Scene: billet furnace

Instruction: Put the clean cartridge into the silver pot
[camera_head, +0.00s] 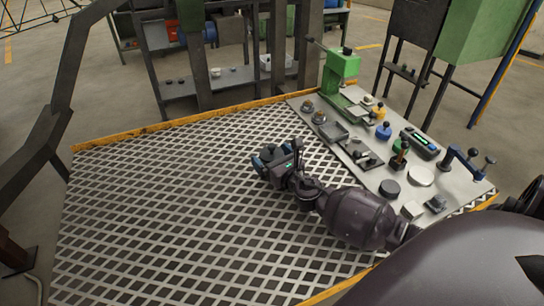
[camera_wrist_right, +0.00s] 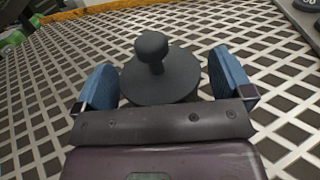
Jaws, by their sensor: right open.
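My right gripper (camera_head: 270,158) is open above the white-and-dark lattice floor, left of the grey workbench. In the right wrist view, a dark grey disc with a round knob on a short stem (camera_wrist_right: 160,78) shows between its two blue fingers, with gaps on both sides. I cannot tell whether this is the cartridge or a lid. Two small round metallic pots (camera_head: 319,117) stand at the bench's far left corner; I cannot tell which, if either, is the silver pot. No clearly clean cartridge can be made out. My left gripper is not in view.
The bench (camera_head: 376,178) holds a green press (camera_head: 338,75), blue and yellow knobbed pieces, a dark disc (camera_head: 389,188), a white disc (camera_head: 421,176) and a blue clamp (camera_head: 462,158). A yellow edge borders the lattice floor (camera_head: 170,210), which is largely clear. Shelving (camera_head: 180,88) stands behind.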

